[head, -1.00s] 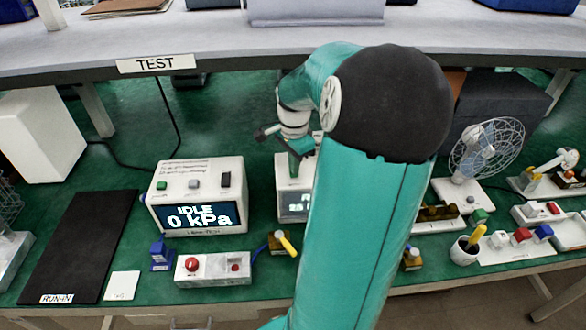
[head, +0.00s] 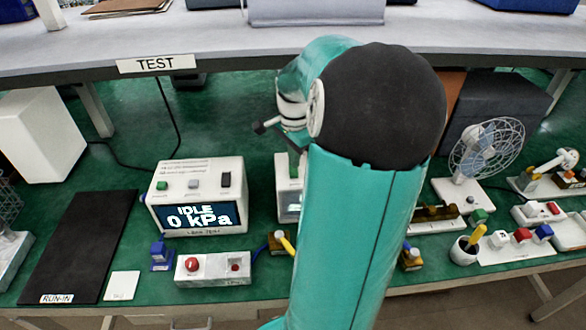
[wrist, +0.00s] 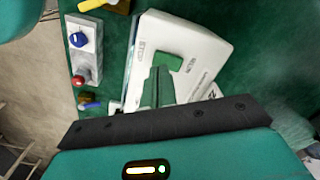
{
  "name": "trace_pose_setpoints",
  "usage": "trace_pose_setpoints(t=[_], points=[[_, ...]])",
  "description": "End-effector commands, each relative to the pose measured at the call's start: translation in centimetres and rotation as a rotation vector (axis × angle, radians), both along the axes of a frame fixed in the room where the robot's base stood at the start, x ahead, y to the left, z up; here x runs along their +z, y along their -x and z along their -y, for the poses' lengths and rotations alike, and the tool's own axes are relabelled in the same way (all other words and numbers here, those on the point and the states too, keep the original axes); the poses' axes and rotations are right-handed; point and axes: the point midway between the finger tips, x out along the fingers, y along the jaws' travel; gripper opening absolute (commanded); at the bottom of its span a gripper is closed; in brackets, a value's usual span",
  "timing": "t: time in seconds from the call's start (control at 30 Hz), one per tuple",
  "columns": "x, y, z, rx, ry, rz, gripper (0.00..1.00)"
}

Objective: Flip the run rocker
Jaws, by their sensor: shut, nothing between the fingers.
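In the wrist view my gripper (wrist: 155,88) is shut and empty, its dark green fingers over the top of a white box (wrist: 201,50). A green block-like part (wrist: 168,62) lies on that box beside the fingertips; whether they touch I cannot tell. I cannot read which switch is marked run.
A grey control box with red buttons (head: 213,268) and a yellow-handled valve (head: 282,243) stand in front. A black mat (head: 80,245) lies left. A fan (head: 480,155) and small coloured switches (head: 521,236) are at right. The TEST shelf (head: 155,64) runs behind.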

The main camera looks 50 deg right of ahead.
Motion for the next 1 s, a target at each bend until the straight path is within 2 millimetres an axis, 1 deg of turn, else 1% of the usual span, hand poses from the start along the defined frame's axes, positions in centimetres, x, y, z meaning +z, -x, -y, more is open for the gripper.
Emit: trace_pose_setpoints(t=[0.2, 0.53, 0.67, 1.0], points=[[1.7, -0.1, 0.0, 0.001, 0.003, 0.001, 0.0], [3.9, 0.0, 0.0, 0.001, 0.001, 0.001, 0.0], [4.2, 0.0, 0.0, 0.001, 0.0, 0.001, 0.0], [4.2, 0.0, 0.0, 0.001, 0.0, 0.001, 0.0]])
